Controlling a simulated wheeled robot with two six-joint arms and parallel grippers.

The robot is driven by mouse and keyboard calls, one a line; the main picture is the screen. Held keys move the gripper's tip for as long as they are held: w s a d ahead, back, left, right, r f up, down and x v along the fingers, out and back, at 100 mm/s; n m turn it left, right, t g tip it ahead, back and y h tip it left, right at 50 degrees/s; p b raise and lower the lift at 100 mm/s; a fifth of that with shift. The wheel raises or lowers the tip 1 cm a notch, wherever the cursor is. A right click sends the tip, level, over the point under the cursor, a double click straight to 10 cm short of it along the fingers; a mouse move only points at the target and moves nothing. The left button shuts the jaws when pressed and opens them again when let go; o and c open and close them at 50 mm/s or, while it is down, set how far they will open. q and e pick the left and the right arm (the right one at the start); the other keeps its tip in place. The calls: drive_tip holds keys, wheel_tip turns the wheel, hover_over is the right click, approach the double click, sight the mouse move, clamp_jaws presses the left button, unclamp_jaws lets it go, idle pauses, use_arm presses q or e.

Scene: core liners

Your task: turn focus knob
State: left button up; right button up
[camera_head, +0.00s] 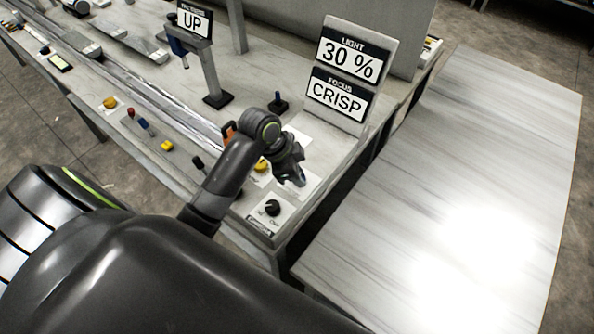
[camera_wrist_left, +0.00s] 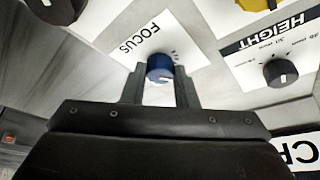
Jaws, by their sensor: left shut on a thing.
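The blue focus knob (camera_wrist_left: 160,70) sits on a white plate printed FOCUS (camera_wrist_left: 155,42) in the left wrist view. My left gripper (camera_wrist_left: 160,88) is shut on this knob, with one finger on each side of it. In the head view my left gripper (camera_head: 292,175) reaches down at the right end of the bench and mostly hides the knob. The display sign (camera_head: 350,75) reads LIGHT 30 % and FOCUS CRISP. My right gripper is not in view.
A black knob (camera_head: 272,208) sits near the bench's front corner. A yellow knob (camera_head: 262,165) is close beside my left wrist. A black HEIGHT knob (camera_wrist_left: 280,72) is to the right in the wrist view. A bare pale table (camera_head: 480,170) stands on the right.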

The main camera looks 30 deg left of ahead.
use_arm(q)
drive_tip(key=o, duration=1)
drive_tip(key=p+v, duration=0.1)
drive_tip(key=v, duration=1.6)
drive_tip(key=shift+s+r, duration=0.1)
drive_tip(key=shift+r, duration=0.15)
drive_tip(key=shift+f, duration=0.1)
